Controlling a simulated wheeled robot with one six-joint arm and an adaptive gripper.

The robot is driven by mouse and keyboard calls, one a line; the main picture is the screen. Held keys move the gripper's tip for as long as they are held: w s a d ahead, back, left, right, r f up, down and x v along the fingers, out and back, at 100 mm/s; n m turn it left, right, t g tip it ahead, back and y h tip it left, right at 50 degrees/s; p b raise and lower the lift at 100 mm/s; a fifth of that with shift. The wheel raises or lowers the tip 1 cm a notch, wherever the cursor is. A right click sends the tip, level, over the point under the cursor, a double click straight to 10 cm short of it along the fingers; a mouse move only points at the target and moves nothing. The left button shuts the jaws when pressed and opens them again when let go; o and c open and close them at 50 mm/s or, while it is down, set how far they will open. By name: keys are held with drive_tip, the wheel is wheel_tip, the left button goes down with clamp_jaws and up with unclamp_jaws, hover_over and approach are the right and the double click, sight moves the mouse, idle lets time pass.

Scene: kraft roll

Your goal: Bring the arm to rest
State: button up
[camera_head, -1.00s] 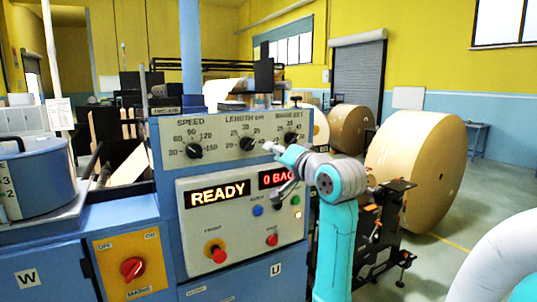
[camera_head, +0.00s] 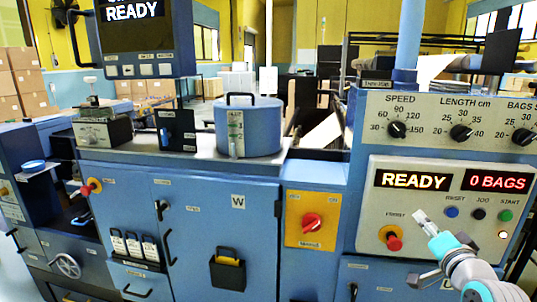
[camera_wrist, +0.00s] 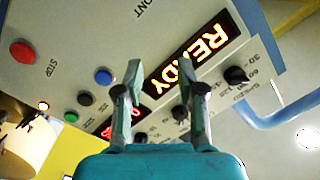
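My gripper (camera_head: 425,220) is in front of the light control panel (camera_head: 383,172), at the lower right of the head view. In the wrist view its two fingers (camera_wrist: 160,78) stand apart with nothing between them, so it is open and empty. In the head view it overlaps the panel between the red front button (camera_head: 394,243) and the blue reset button (camera_head: 452,212). I cannot tell how near the panel it is. My arm reaches up from the lower right corner. The READY display (camera_head: 413,180) is lit, and the display beside it (camera_head: 497,182) reads 0 BAGS.
Dials for speed (camera_head: 397,130) and length (camera_head: 461,132) sit above the panel. A yellow plate with a red mains switch (camera_head: 312,224) is left of it. A blue drum (camera_head: 249,127) stands on the counter. Floor shows at the far right edge.

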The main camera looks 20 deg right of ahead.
drive_tip(key=s+a+f+n+y, duration=0.15)
drive_tip(key=s+a+f, duration=0.25)
drive_tip(key=a+f, duration=0.75)
drive_tip(key=s+a+f+n+y, duration=0.1)
drive_tip(key=s+a+f+n, duration=0.3)
drive_tip(key=a+f, duration=0.7)
drive_tip(key=s+a+f+n+y, duration=0.2)
drive_tip(key=s+a+n, duration=0.2)
drive_tip(key=s, duration=0.9)
drive_tip(key=s+a+f+n+y, duration=0.2)
drive_tip(key=s+a+n+y, duration=0.1)
drive_tip(key=s+a, duration=0.6)
drive_tip(key=s+n, duration=0.1)
drive_tip(key=s, duration=0.3)
drive_tip(key=shift+s+g, duration=0.3)
drive_tip(key=shift+g, duration=0.1)
drive_tip(key=shift+f, duration=0.1)
